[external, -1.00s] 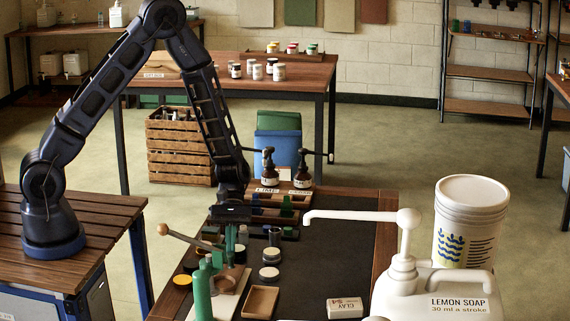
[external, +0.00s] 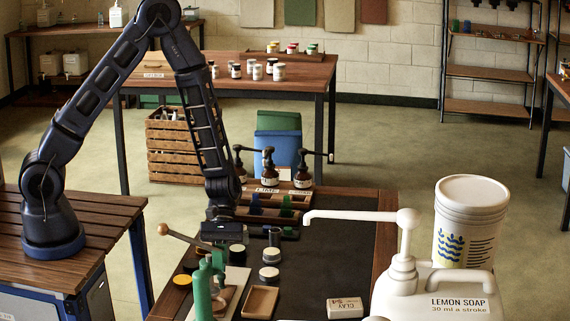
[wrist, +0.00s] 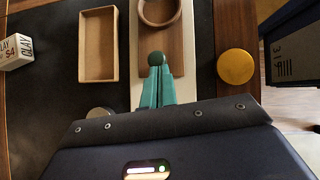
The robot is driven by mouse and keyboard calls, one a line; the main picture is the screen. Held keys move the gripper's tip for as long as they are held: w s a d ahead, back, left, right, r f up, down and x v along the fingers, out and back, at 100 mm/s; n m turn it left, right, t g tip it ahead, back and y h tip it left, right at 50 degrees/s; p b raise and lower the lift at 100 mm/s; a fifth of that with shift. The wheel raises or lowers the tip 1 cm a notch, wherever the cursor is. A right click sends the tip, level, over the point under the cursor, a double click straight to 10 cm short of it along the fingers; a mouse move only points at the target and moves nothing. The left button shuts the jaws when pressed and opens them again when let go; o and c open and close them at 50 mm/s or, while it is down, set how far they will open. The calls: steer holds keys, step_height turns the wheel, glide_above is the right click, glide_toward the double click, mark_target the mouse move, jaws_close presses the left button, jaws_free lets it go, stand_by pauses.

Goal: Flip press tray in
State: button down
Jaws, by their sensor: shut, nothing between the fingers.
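A brown plate with a round raised ring (wrist: 172,66), which looks like the press tray, lies on a pale board (wrist: 139,50). In the external view the plate (external: 226,297) is partly hidden by the green upright cylinder (external: 202,292) of the press. A lever with a wooden knob (external: 163,229) slants above it. My gripper (wrist: 157,76) has teal fingers, shut together with nothing between them. In the wrist view its tips overlap a dark green knob (wrist: 157,58) at the plate's near edge; whether they touch is unclear. My gripper also shows in the external view (external: 218,256).
A shallow tan tray (external: 260,301) lies beside the board, and a clay box (external: 345,308) further right. A yellow disc (wrist: 236,67) and small jars (external: 269,274) stand close by. The white lemon soap pump (external: 408,250) juts over the dark tabletop. The tabletop's middle is clear.

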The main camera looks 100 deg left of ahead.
steer(key=a, duration=0.4)
steer(key=shift+s+r, duration=0.3)
steer(key=shift+r, duration=0.1)
steer(key=w+v, duration=0.1)
steer(key=v, duration=0.8)
steer(key=shift+s+a+r, duration=0.2)
steer(key=shift+s+r, duration=0.2)
steer(key=shift+s, duration=0.1)
steer(key=shift+r, duration=0.1)
steer(key=s+d+r+m+y, duration=0.2)
steer(key=s+d+r+m, duration=0.25)
steer(key=r, duration=0.35)
steer(key=s+d+r+m+y, duration=0.2)
steer(key=s+d+r+m, duration=0.25)
steer(key=r, duration=0.45)
steer(key=s+d+r+m+y, duration=0.1)
steer(key=s+d+r+m, duration=0.35)
steer(key=r, duration=0.35)
steer(key=s+d+r+m+t+y, duration=0.2)
steer(key=s+r+m, duration=0.4)
steer(key=s, duration=0.4)
steer(key=shift+s+t+y, duration=0.2)
steer(key=shift+t+y, duration=0.2)
steer(key=shift+t, duration=0.3)
steer(key=shift+a+r, duration=0.1)
steer(key=shift+r, duration=0.1)
